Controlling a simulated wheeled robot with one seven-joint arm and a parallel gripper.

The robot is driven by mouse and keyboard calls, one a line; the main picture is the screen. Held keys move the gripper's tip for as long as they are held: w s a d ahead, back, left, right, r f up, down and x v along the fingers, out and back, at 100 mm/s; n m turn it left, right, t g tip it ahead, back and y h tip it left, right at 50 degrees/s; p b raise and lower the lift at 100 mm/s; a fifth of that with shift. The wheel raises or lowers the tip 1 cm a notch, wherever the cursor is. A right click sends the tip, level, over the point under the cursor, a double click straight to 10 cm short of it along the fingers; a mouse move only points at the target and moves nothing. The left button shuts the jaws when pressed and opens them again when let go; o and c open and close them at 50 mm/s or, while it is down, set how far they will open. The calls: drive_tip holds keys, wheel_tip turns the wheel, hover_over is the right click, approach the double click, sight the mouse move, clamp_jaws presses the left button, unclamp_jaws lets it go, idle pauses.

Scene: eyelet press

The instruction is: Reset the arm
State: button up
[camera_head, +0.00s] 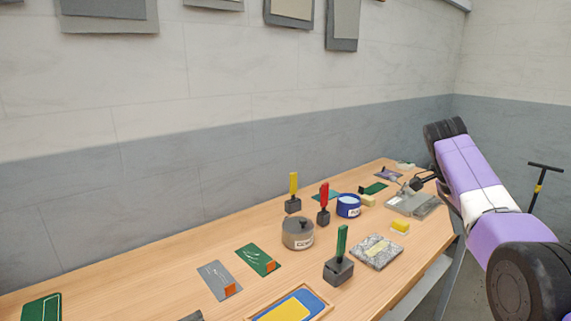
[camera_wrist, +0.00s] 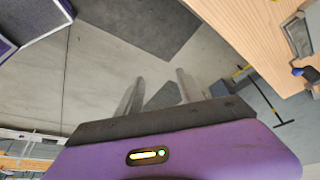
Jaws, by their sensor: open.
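My purple arm reaches in from the right in the head view, over the right end of the wooden table (camera_head: 150,262). My gripper shows in the wrist view (camera_wrist: 158,84) with its two grey fingers apart and nothing between them. It points at the grey floor (camera_wrist: 110,65), with the table edge to the upper right. In the head view the fingers cannot be made out clearly against the arm and the things on the table.
On the table stand a grey lidded pot (camera_head: 298,235), a blue tin (camera_head: 348,206) and holders with yellow (camera_head: 293,187), red (camera_head: 324,197) and green (camera_head: 341,242) handles. A grey slab (camera_head: 377,252) and green cards (camera_head: 258,259) lie there. A T-handled stand (camera_head: 538,185) is right.

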drive_tip(key=w+r+n+t, duration=0.4)
drive_tip(key=w+r+t, duration=0.15)
drive_tip(key=w, duration=0.45)
drive_tip(key=w+a+f+n+t, duration=0.3)
drive_tip(key=w+f+n+t, duration=0.1)
drive_tip(key=t, duration=0.1)
drive_tip(key=s+a+f+n+t, duration=0.2)
drive_tip(key=s+a+f, duration=0.1)
drive_tip(key=s+f, duration=0.1)
drive_tip(key=s+a+f+n+t+y, duration=0.1)
drive_tip(key=s+a+f+n+t, duration=0.1)
drive_tip(key=s+a+f, duration=0.1)
drive_tip(key=s+a+f+n+t, duration=0.2)
drive_tip(key=s+a+f, duration=0.2)
drive_tip(key=f, duration=0.3)
drive_tip(key=shift+s+f+y, duration=0.1)
drive_tip(key=shift+s+y, duration=0.3)
drive_tip(key=shift+s, duration=0.3)
drive_tip(key=s+a+n+y, duration=0.1)
drive_tip(key=s+a, duration=0.2)
drive_tip(key=s, duration=1.5)
drive_tip(key=s+a+f+n+g+y, duration=0.1)
drive_tip(key=s+a+n, duration=0.1)
drive_tip(key=s, duration=1.7)
drive_tip(key=s+a+f+n, duration=0.1)
drive_tip(key=s+a, duration=0.3)
drive_tip(key=s, duration=1.4)
drive_tip(key=shift+s+f+n+y, duration=0.15)
drive_tip(key=shift+n+y, duration=0.25)
